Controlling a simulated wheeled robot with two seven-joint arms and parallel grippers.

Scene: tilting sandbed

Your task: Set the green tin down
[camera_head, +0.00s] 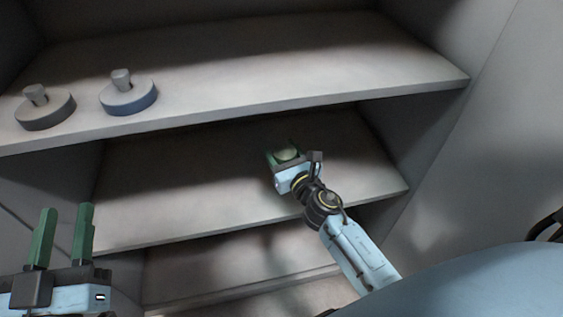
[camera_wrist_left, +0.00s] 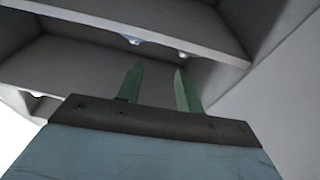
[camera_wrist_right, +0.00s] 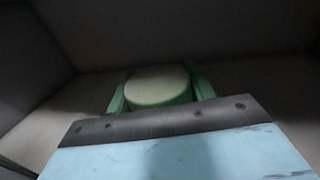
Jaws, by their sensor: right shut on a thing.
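The green tin (camera_wrist_right: 158,86) is a short round tin with a pale top. In the right wrist view it sits between the two green fingers of my right gripper (camera_wrist_right: 160,92), which is shut on it. In the head view the tin (camera_head: 286,154) and my right gripper (camera_head: 285,157) are inside the middle shelf bay. I cannot tell whether the tin's underside touches the shelf board. My left gripper (camera_head: 61,238) is open and empty at the lower left, fingers up, in front of the shelves. Its parted fingers also show in the left wrist view (camera_wrist_left: 159,88).
The upper shelf (camera_head: 300,65) holds a dark grey knobbed disc (camera_head: 45,112) and a blue-sided knobbed disc (camera_head: 130,97) at its left. The middle shelf (camera_head: 170,200) looks bare around the tin. The upper shelf's front edge overhangs this bay, and a side wall (camera_head: 385,145) closes its right.

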